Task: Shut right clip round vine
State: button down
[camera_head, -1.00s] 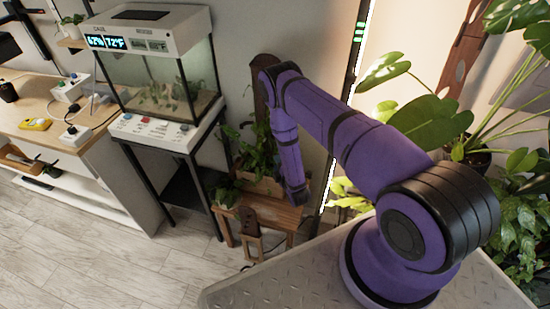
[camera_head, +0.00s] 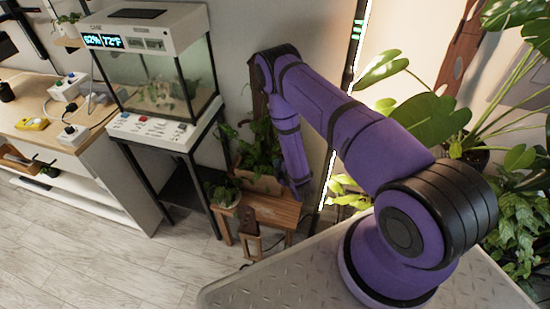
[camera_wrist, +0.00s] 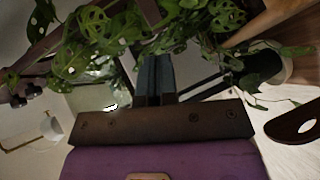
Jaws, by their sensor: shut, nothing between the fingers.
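The vine (camera_wrist: 85,45) spreads green leaves across the upper part of the wrist view. In the head view the leafy plant (camera_head: 255,148) sits in a wooden planter (camera_head: 262,183) on a small wooden table. My gripper (camera_wrist: 156,62) is shut and empty, its two dark fingers side by side among the leaves. I cannot tell whether the fingers touch the vine. In the head view my own arm hides the fingers and part of the plant. I cannot make out the right clip for certain in either view; leaves may cover it.
The wooden table (camera_head: 280,212) stands close to the wall, right of the glass terrarium (camera_head: 165,75) on its black stand. A small potted plant (camera_head: 222,193) stands at its left edge. A brown piece with a hole (camera_wrist: 290,124) is at the wrist view's right. Floor (camera_head: 120,255) is clear.

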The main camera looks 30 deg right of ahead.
notch_tip(320, 180, up, 10)
jog(key=s+d+m+g+y, duration=0.1)
jog(key=s+d+g+y, duration=0.1)
jog(key=g, duration=0.7)
jog(key=w+r+x, duration=0.1)
jog(key=w+x, duration=0.1)
jog(key=x, duration=1)
jog(key=shift+w+d+f, duration=0.15)
jog(key=shift+w+d, duration=0.05)
jog(key=shift+d, duration=0.05)
